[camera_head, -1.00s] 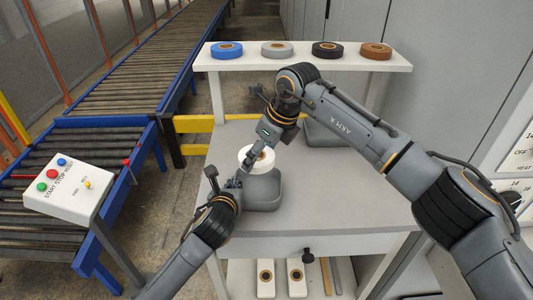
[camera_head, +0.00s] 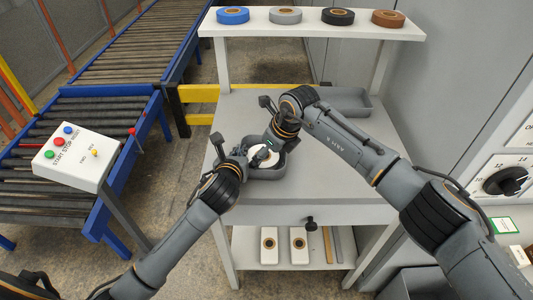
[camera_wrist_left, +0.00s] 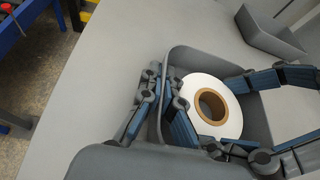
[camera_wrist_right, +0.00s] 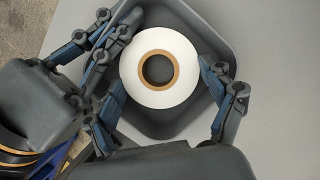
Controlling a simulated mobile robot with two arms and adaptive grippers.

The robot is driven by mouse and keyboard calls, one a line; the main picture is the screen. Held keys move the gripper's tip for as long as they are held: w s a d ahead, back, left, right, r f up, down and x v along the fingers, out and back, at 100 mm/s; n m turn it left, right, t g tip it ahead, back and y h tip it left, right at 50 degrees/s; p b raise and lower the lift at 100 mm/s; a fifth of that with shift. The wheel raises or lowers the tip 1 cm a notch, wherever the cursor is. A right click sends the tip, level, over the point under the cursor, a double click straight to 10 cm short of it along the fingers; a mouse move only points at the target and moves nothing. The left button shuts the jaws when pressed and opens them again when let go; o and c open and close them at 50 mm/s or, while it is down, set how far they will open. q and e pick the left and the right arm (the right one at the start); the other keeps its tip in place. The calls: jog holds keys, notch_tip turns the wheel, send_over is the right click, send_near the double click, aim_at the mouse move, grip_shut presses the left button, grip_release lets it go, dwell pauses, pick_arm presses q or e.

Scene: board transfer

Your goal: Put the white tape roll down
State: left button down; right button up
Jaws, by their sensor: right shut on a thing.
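The white tape roll (camera_wrist_right: 183,85), with a brown core, lies flat inside the walls of a small grey tray (camera_wrist_right: 218,30) on the grey table. It also shows in the left wrist view (camera_wrist_left: 230,118). My right gripper (camera_wrist_right: 162,90) is shut on the roll, fingers on opposite sides of it. Whether the roll touches the tray floor is hidden. My left gripper (camera_wrist_left: 160,92) is at the tray's left wall, its fingers close together near the rim. I cannot tell if they grip the wall. In the head view the grippers partly cover the roll.
A second grey tray (camera_head: 340,101) stands farther back on the table. Blue (camera_head: 233,16), grey (camera_head: 286,16), black (camera_head: 338,17) and brown (camera_head: 388,18) tape rolls lie on the shelf above. A button box (camera_head: 74,157) and roller conveyor are at left. The table's front right is clear.

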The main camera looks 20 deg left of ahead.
jog(key=o, duration=0.9)
jog(key=shift+r, duration=0.1)
jog(key=v, duration=1.2)
pick_arm(q)
jog(key=c, duration=2)
grip_release()
jog(key=shift+c, duration=0.2)
jog(key=o, duration=0.6)
